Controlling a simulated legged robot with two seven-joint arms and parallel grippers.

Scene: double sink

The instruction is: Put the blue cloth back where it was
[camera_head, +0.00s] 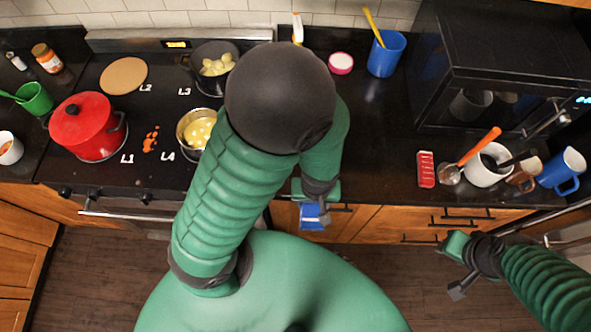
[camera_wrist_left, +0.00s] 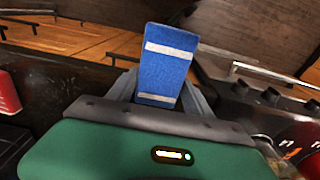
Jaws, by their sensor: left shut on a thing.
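The blue cloth (camera_head: 311,218) hangs from my left gripper (camera_head: 318,208) in the head view, in front of the counter edge and over the floor. In the left wrist view the blue cloth (camera_wrist_left: 166,70) looks like a folded blue block with two pale stripes, held between the fingers of the left gripper (camera_wrist_left: 160,90). My left arm hides part of the counter right of the stove. My right gripper (camera_head: 458,285) is at the lower right, in front of the drawers and away from the cloth; its finger gap is unclear.
A red pot (camera_head: 85,125), a pot of potatoes (camera_head: 213,68) and a yellow-filled pot (camera_head: 199,130) stand on the stove. A blue cup (camera_head: 386,54), a red item (camera_head: 426,169), a white container (camera_head: 487,166) and a blue mug (camera_head: 562,172) stand on the counter. Its middle is largely clear.

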